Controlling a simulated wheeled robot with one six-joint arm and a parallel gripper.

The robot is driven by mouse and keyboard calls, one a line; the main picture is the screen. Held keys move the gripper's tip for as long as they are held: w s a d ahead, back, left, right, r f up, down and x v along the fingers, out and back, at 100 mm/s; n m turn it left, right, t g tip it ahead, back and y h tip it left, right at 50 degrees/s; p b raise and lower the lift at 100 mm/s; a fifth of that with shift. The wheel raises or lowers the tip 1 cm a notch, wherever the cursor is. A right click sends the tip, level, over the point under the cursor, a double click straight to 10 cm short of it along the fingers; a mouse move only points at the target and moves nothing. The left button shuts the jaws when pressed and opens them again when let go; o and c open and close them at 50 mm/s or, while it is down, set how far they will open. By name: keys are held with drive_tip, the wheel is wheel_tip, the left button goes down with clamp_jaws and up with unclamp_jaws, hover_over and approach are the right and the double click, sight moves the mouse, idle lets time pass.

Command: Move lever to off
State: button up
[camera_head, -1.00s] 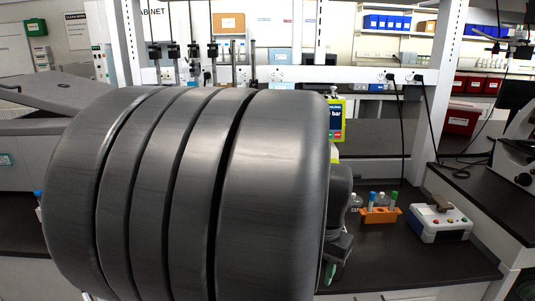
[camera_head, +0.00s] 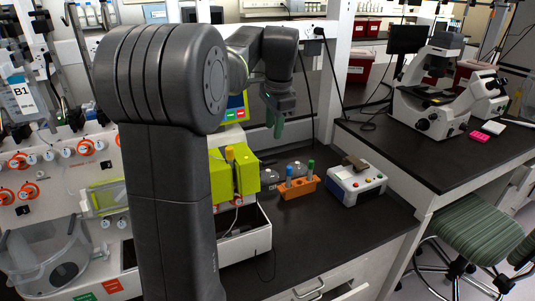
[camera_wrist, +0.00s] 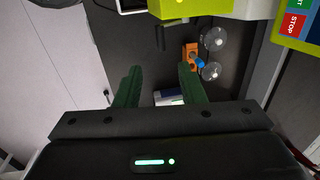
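No part is clearly marked as the lever in these views. My gripper (camera_head: 278,122) hangs above the black bench, behind and right of the device. In the wrist view, my gripper (camera_wrist: 158,82) has its green fingers apart with nothing held between them.
An orange tube rack (camera_head: 298,190) and a white box with coloured buttons (camera_head: 358,184) stand on the bench. A screen with a red STOP button (camera_wrist: 292,22) is at upper right in the wrist view. A microscope (camera_head: 440,95) stands on the right bench. The front bench is mostly clear.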

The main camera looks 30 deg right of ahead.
sight(270, 161)
drive_tip(key=f, duration=0.3)
drive_tip(key=w+f, duration=0.1)
drive_tip(key=f, duration=0.3)
drive_tip(key=w+f, duration=0.1)
drive_tip(key=f, duration=0.3)
drive_tip(key=shift+d+f+p, duration=0.1)
drive_tip(key=shift+f+p, duration=0.1)
drive_tip(key=shift+p, duration=0.1)
drive_tip(key=shift+c, duration=0.5)
clamp_jaws()
